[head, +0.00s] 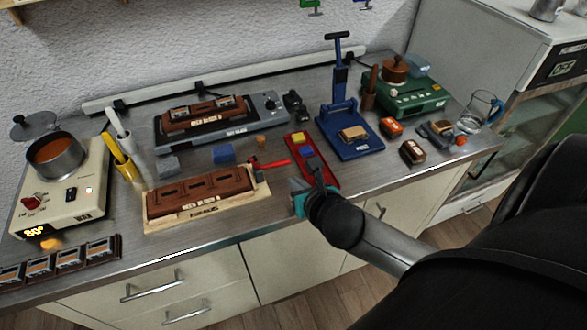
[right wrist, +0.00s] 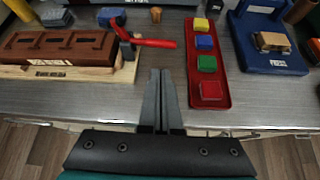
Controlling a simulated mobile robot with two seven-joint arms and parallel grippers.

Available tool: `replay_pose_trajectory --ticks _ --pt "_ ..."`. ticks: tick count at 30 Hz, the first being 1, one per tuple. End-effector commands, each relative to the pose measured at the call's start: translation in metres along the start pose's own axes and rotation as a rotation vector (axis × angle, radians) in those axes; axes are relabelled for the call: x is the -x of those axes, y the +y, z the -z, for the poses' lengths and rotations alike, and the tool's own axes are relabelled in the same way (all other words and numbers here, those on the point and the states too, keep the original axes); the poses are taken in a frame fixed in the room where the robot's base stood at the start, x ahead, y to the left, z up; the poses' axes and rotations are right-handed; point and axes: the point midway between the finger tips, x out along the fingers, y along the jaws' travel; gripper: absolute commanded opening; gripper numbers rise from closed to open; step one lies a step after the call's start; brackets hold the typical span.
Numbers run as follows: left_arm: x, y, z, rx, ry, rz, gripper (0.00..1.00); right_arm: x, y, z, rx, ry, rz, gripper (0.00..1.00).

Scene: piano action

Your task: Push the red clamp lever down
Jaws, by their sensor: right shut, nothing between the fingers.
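The red clamp lever (head: 272,163) sticks out to the right from the right end of a wooden jig board (head: 190,216) that carries a brown slotted block (head: 200,193). In the right wrist view the lever (right wrist: 155,43) points right from a dark clamp body. My right gripper (head: 317,172) is shut and empty, in front of the lever's free end. My left gripper is not in view.
A red tray (right wrist: 222,90) with coloured blocks lies close to the right of my right gripper. A blue press (head: 352,134) stands beyond it. A hot plate with a pot (head: 55,158) is at the far left. The counter's front edge lies under my right arm.

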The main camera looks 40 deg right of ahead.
Motion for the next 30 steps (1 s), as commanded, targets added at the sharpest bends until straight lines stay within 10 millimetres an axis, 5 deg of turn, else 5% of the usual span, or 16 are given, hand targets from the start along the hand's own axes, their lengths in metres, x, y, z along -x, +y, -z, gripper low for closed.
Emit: replay_pose_trajectory --ticks 15,30 --pt "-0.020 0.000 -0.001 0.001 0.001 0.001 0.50 -0.076 0.000 0.001 -0.002 0.000 0.001 0.00" --pt "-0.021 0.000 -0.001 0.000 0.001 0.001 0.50 -0.083 0.000 0.000 0.000 0.001 0.000 0.00"
